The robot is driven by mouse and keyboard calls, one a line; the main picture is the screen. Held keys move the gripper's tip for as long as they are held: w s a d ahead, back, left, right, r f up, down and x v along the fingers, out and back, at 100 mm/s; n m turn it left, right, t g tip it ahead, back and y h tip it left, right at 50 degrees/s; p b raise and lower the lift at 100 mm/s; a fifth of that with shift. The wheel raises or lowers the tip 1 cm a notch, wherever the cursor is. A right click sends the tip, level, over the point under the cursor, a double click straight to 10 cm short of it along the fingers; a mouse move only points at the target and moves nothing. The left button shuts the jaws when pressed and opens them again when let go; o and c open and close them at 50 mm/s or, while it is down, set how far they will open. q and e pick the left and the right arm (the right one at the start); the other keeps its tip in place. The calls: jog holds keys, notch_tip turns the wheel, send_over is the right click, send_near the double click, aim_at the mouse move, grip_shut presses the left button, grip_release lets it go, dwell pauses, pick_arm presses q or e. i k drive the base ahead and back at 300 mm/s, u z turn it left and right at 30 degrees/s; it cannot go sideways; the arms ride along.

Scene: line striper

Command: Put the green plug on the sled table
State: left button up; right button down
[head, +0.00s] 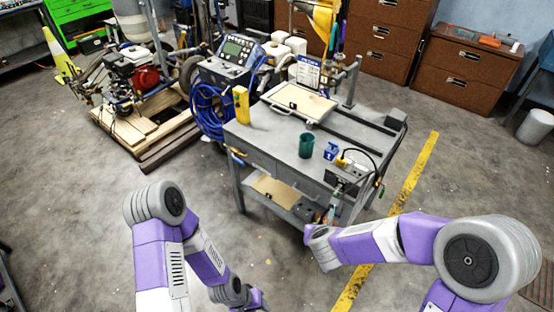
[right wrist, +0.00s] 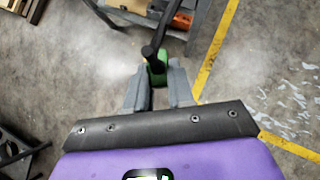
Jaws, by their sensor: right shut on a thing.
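The green plug (right wrist: 158,73) is between the fingers of my right gripper (right wrist: 156,86) in the right wrist view, with a dark, cable-like piece above it. My right gripper is shut on it. In the head view my right arm's end is at the front right of the workbench, and its fingers and the plug are not clear there.
The grey workbench (head: 270,141) carries a dark green cup (head: 306,145), a yellow block (head: 241,104) and a small blue item (head: 331,151). A black cable and fittings crowd its right front. A wheeled engine machine stands left. The floor in front is open.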

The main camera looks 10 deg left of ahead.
aim_at(276, 137)
jog(key=z, duration=0.2)
jog(key=k, duration=0.3)
jog(key=u, duration=1.55)
jog(key=i, duration=1.2)
jog(key=z, duration=0.4)
jog(key=i, duration=0.9)
jog(key=z, duration=0.9)
jog(key=i, duration=0.55)
jog(key=z, duration=0.05)
